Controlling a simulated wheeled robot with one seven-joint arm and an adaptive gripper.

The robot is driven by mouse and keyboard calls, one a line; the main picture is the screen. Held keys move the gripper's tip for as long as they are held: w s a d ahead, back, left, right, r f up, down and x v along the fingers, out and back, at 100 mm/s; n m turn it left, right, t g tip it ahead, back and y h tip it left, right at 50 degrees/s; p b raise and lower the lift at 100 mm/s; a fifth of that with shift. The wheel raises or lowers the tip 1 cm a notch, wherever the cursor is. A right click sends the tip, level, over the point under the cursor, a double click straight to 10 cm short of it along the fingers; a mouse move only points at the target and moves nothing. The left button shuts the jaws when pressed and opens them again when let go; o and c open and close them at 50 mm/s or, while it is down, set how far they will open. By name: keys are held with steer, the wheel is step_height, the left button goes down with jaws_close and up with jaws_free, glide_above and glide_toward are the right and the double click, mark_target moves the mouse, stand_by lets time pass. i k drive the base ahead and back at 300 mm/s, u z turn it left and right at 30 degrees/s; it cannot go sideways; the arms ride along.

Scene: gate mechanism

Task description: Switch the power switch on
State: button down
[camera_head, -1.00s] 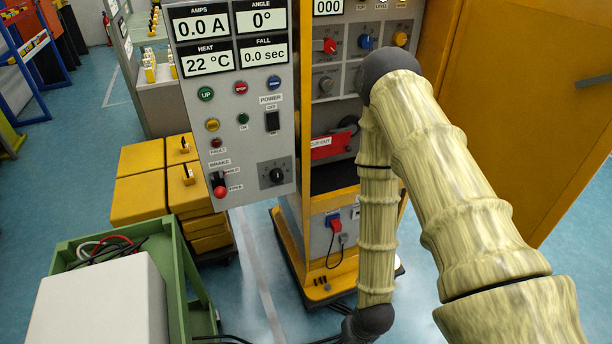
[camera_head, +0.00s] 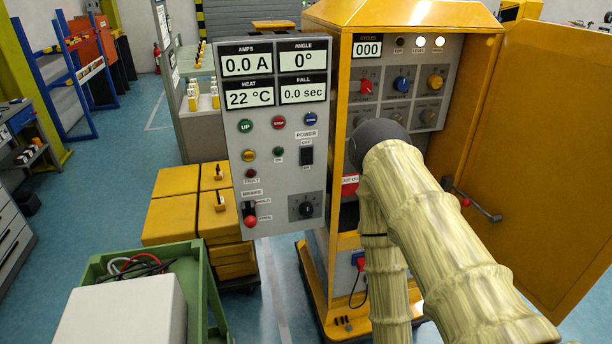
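The power switch (camera_head: 306,155) is a small black rocker on the grey control panel (camera_head: 233,180), under the label POWER. OFF is printed above it and ON below it; its exact position is too small to tell. The display reads 0.0 A. My arm, in a pale yellow-green ribbed cover, rises at the right and covers part of the cabinet. My gripper is not in view.
The panel hangs left of an open yellow cabinet (camera_head: 338,130) with knobs inside. Its door (camera_head: 545,190) stands open at the right. Yellow blocks (camera_head: 168,215) and a green cart (camera_head: 208,300) with a white box (camera_head: 130,318) stand at the lower left.

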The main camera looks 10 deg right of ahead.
mark_target(307, 153)
steer(key=k, duration=1.2)
steer(key=u, duration=0.65)
steer(key=i, duration=0.85)
steer(key=z, duration=0.1)
